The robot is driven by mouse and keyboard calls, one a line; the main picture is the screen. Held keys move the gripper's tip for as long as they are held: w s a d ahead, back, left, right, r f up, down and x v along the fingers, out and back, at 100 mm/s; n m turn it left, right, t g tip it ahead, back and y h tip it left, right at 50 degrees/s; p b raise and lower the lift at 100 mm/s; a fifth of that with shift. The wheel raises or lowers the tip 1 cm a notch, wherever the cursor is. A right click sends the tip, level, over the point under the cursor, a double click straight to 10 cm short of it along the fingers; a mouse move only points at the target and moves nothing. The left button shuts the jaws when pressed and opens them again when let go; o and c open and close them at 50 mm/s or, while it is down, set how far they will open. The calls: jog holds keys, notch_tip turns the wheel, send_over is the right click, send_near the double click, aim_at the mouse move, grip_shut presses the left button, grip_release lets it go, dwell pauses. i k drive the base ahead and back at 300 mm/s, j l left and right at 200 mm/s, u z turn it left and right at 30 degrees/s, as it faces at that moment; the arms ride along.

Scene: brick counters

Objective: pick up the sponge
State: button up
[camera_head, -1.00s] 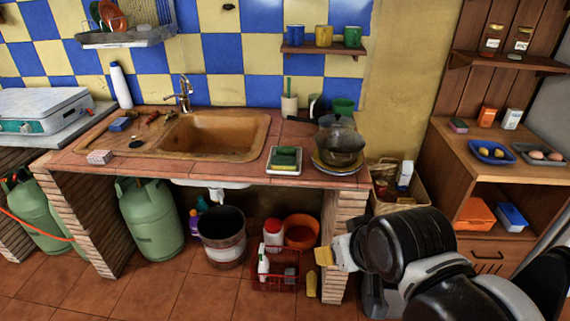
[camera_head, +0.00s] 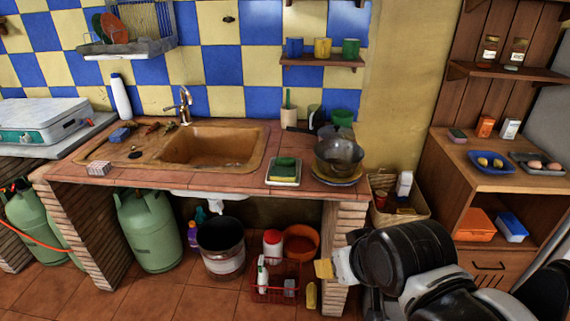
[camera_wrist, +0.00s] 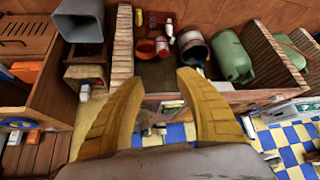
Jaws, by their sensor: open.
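A green-and-yellow sponge (camera_head: 285,168) lies on a small pale dish (camera_head: 283,182) on the tiled counter, between the sink and the stacked pots. My gripper (camera_head: 323,268) is low in front of the counter's right brick pillar, below the counter top and to the right of the sponge. In the wrist view its two yellow fingers (camera_wrist: 160,76) are spread apart with nothing between them. I cannot make out the sponge clearly in the wrist view.
A glass pot (camera_head: 339,152) stands on plates right of the sponge. The sink (camera_head: 210,147) is to its left. A blue block (camera_head: 120,134) and a pale speckled block (camera_head: 98,168) lie farther left. A bucket (camera_head: 220,247) and red crate (camera_head: 275,292) stand below.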

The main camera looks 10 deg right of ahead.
aim_at(278, 173)
jog(key=i+j, duration=0.25)
jog(key=i, duration=0.2)
jog(key=i+j, duration=0.25)
jog(key=i, duration=0.15)
jog(key=i+j, duration=0.25)
jog(key=i, duration=0.2)
jog(key=z, duration=0.05)
